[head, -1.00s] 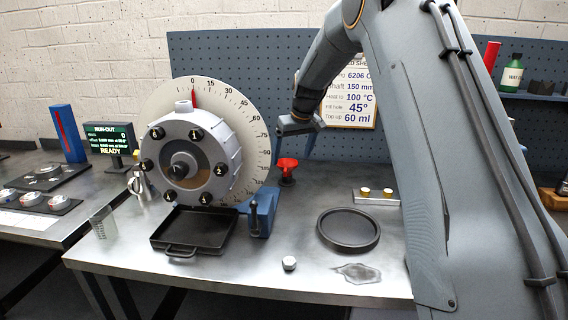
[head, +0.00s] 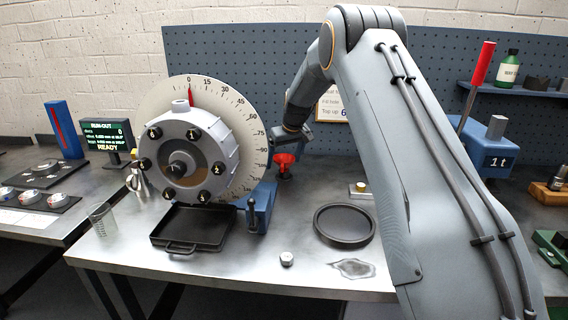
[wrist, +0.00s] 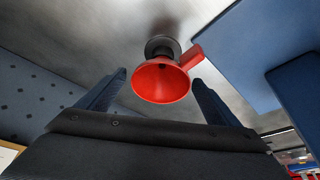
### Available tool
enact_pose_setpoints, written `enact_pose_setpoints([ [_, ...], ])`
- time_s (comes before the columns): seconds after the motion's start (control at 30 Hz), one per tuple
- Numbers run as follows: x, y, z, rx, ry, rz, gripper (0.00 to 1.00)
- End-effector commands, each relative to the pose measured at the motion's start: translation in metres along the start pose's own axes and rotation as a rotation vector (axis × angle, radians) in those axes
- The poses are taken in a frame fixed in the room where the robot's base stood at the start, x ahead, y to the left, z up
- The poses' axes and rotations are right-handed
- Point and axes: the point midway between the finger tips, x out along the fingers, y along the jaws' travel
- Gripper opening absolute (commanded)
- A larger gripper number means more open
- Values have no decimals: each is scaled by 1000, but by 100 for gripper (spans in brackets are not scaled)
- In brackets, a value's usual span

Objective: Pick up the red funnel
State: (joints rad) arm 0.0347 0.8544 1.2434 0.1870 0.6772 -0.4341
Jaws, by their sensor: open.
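The red funnel (head: 285,160) stands in a dark holder on the bench, to the right of the dial and rotor, partly covered by my gripper in the head view. In the wrist view the funnel (wrist: 160,82) has its wide mouth toward the camera, with a red tab at its upper right and the dark holder (wrist: 162,47) behind it. My gripper (wrist: 160,88) is open, with one finger to the left and one to the right of the funnel. I cannot tell whether either finger touches it.
The rotor (head: 185,160) and its dial (head: 247,120) stand close to the left. A blue stand part (head: 262,208), a black tray (head: 190,230) and a round dark dish (head: 345,225) are on the bench. A pegboard (head: 225,55) rises behind.

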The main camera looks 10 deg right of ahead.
Motion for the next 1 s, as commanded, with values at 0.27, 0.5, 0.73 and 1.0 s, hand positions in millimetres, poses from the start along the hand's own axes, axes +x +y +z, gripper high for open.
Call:
enact_pose_setpoints([
  [0.27, 0, 0, 0, 0, 1, 0, 69],
  [0.5, 0, 0, 0, 0, 1, 0, 42],
  [0.73, -4, 0, -3, 0, 3, 1, 42],
  [1.0, -45, 0, -20, -1, 5, 1, 42],
])
